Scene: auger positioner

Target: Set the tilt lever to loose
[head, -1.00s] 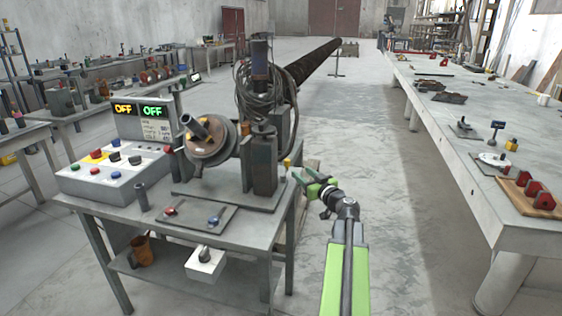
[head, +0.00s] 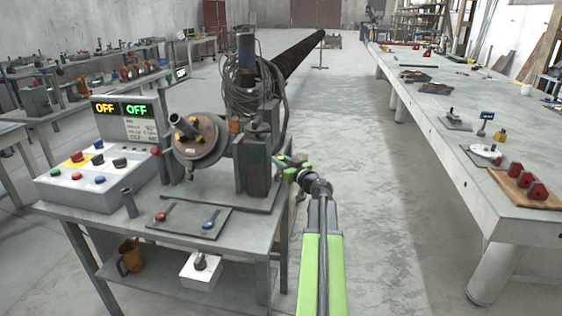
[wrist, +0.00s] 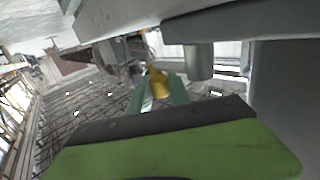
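The auger positioner (head: 196,140) stands on the workbench at left, with a round plate, posts and coiled cable. No label naming the tilt lever is readable. A small yellow handle or knob (wrist: 160,86) shows between my fingertips in the wrist view; it may be a lever, but I cannot tell which. My gripper (head: 283,162) is at the right side of the machine, beside the post and near the bench's right edge. In the wrist view my gripper's (wrist: 162,88) green fingers are apart, on either side of the yellow handle; contact is not visible.
A long table (head: 450,140) is at right; the aisle between is clear.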

